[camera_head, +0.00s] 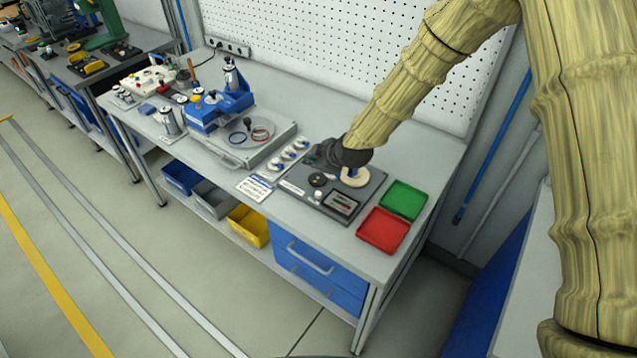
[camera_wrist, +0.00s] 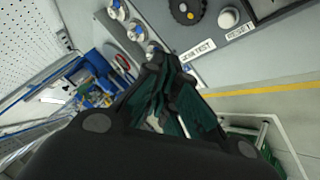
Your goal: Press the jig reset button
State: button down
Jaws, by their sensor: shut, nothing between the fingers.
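The jig is a dark grey panel (camera_head: 313,201) on the grey bench, and its corner fills the top of the wrist view. In the wrist view a white round button (camera_wrist: 228,17) stands beside a label reading RESET (camera_wrist: 239,31). A black knob with a yellow mark (camera_wrist: 187,11) is left of the button. My gripper (camera_wrist: 166,62) is shut and empty. In the wrist view its fingertips show below and left of the button, apart from it in the picture. In the head view my dark gripper (camera_head: 330,153) is over the jig's back edge and hides part of it.
Small green (camera_head: 402,199) and red (camera_head: 383,230) trays lie right of the jig. White-and-blue round parts (camera_head: 288,155) stand in a row at its left. A blue device (camera_head: 218,110) and a grey tray (camera_head: 262,151) are further left. A perforated wall panel (camera_head: 310,45) rises behind the bench.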

jog(key=shift+s+r, duration=0.85)
jog(key=shift+s, duration=1)
jog(key=b, duration=0.2)
send_over(316, 195)
jog(key=w, duration=0.1)
notch_tip(316, 195, down, 5)
jog(key=shift+w+f, duration=0.1)
jog(key=shift+f, duration=0.1)
jog(key=shift+s+f+b, duration=0.4)
jog(key=shift+f+b, duration=0.05)
jog(key=shift+f, duration=0.15)
jog(key=shift+s+f+b, duration=0.4)
jog(key=shift+f+b, duration=0.05)
jog(key=shift+f, duration=0.15)
jog(key=shift+w+f+b, duration=0.15)
jog(key=shift+w+f, duration=0.15)
jog(key=shift+f, duration=0.25)
jog(key=shift+w+f+b, duration=0.15)
jog(key=shift+w+f, duration=0.1)
jog(key=shift+f, duration=0.25)
jog(key=shift+s+a+r, duration=0.1)
jog(key=shift+s+r, duration=0.25)
jog(key=shift+w+f, duration=0.2)
jog(key=shift+s+r, duration=0.1)
jog(key=shift+r, duration=0.05)
jog(key=shift+f, duration=0.3)
